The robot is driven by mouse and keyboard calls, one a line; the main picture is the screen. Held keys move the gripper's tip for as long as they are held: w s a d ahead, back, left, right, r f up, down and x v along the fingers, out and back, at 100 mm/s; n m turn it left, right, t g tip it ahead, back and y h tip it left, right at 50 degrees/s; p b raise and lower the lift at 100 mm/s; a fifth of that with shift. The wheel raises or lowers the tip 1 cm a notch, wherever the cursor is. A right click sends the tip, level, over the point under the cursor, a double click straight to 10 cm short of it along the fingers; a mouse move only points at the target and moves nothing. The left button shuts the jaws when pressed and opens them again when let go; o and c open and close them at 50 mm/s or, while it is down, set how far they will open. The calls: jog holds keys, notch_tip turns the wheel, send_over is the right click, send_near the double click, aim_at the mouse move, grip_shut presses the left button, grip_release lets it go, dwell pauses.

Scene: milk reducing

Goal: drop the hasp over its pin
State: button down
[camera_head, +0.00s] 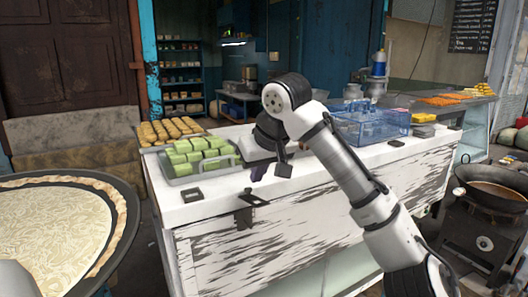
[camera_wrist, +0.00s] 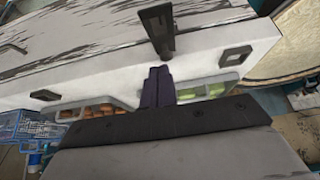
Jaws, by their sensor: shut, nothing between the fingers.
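The dark metal hasp (camera_head: 252,198) is at the front top edge of the white counter, with a dark piece (camera_head: 244,219) below it on the front face. I cannot make out the pin apart from the hasp. In the wrist view the hasp (camera_wrist: 157,30) lies straight beyond my fingertips, across the counter's edge. My gripper (camera_head: 260,173) is above the counter top, behind and slightly right of the hasp. Its dark purple fingers (camera_wrist: 158,72) are closed together and empty. They look apart from the hasp, though the gap is hard to judge.
A tray of green sweets (camera_head: 200,157) is left of my gripper, and a tray of brown sweets (camera_head: 168,129) lies behind it. A blue clear box (camera_head: 370,124) stands to the right. A large round pan (camera_head: 50,235) is at the left. Flat dark plates (camera_head: 193,195) lie on the counter.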

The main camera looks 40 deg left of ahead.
aim_at(257, 198)
jog(key=shift+s+d+f, duration=0.1)
jog(key=shift+d+f, duration=0.15)
jog(key=shift+f, duration=0.6)
jog(key=shift+s+d+f, duration=0.1)
jog(key=shift+d+f, duration=0.15)
jog(key=shift+f, duration=0.6)
